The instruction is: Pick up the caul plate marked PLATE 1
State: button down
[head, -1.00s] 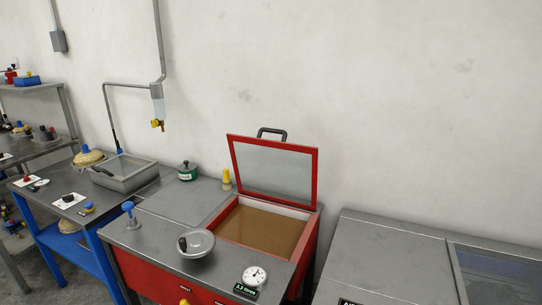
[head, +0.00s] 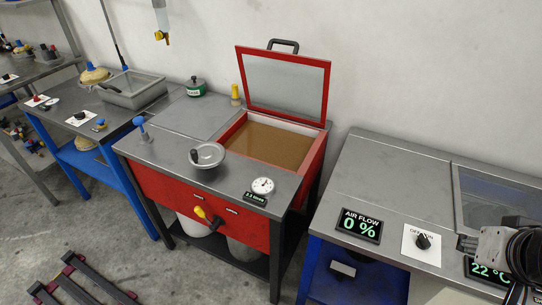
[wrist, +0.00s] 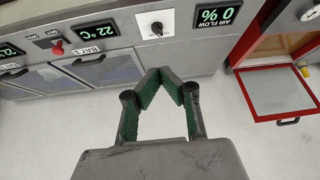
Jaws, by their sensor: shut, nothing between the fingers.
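No caul plate marked PLATE 1 can be made out in either view. My gripper (wrist: 165,80) shows in the wrist view with its green-padded fingers brought together at the tips and nothing between them. It hangs in front of the grey bench that carries the dial and the displays. In the head view, part of my arm shows at the right edge, over that bench; the fingers are not clear there.
The grey bench (head: 375,180) has an AIR FLOW 0 % display (head: 360,225), a dial (head: 422,241) and a 22 °C display. Left of it stands a red cabinet (head: 160,190) with an open lid (head: 285,85). A dark rack (head: 75,285) lies on the floor. Floor between is clear.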

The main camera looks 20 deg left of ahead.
jog(key=c, duration=2.5)
grip_release()
jog(key=o, duration=1.2)
jog(key=shift+c, duration=0.2)
